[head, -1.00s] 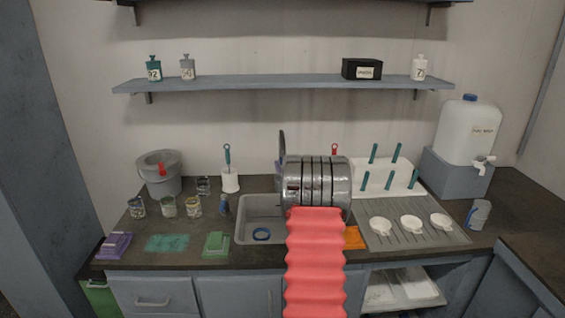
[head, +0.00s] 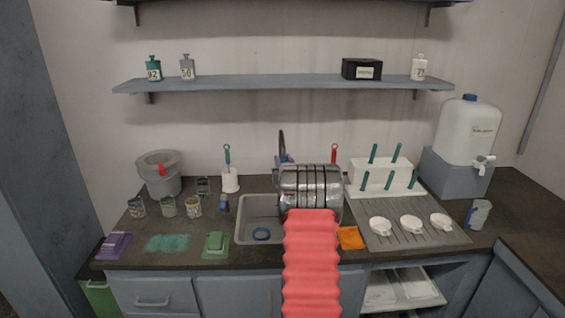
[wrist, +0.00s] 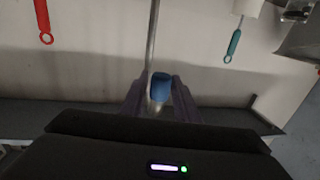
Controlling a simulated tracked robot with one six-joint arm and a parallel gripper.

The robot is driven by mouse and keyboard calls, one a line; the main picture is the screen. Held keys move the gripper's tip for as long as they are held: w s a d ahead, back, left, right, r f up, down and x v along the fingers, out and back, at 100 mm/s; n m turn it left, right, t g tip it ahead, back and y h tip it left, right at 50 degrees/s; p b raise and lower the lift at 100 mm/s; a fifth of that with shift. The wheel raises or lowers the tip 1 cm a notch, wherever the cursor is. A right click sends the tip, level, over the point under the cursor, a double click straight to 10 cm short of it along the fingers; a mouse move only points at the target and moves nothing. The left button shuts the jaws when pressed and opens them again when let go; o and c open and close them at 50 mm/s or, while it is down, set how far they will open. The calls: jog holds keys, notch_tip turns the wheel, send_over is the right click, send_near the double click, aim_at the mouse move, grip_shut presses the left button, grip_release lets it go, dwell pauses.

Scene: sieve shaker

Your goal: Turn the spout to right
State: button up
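The spout (head: 282,143) is a thin grey pipe with a curved top, behind the sink in the head view. In the wrist view, which looks upside down, its pipe (wrist: 151,40) runs down the picture to a metal end with a blue band (wrist: 161,85). My gripper (wrist: 158,92) has dark purple fingers, one on each side of this end. The fingers look open, with a small gap at the left; contact at the right is unclear. In the head view my arm hides the lower spout and most of the gripper.
The grey sink (head: 243,222) holds a blue ring (head: 261,233). A teal brush (head: 228,155) and a red brush (head: 334,152) stand near the wall. A white rack (head: 357,172) and a grey draining mat (head: 385,236) with white dishes lie to the right.

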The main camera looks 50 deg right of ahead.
grip_shut()
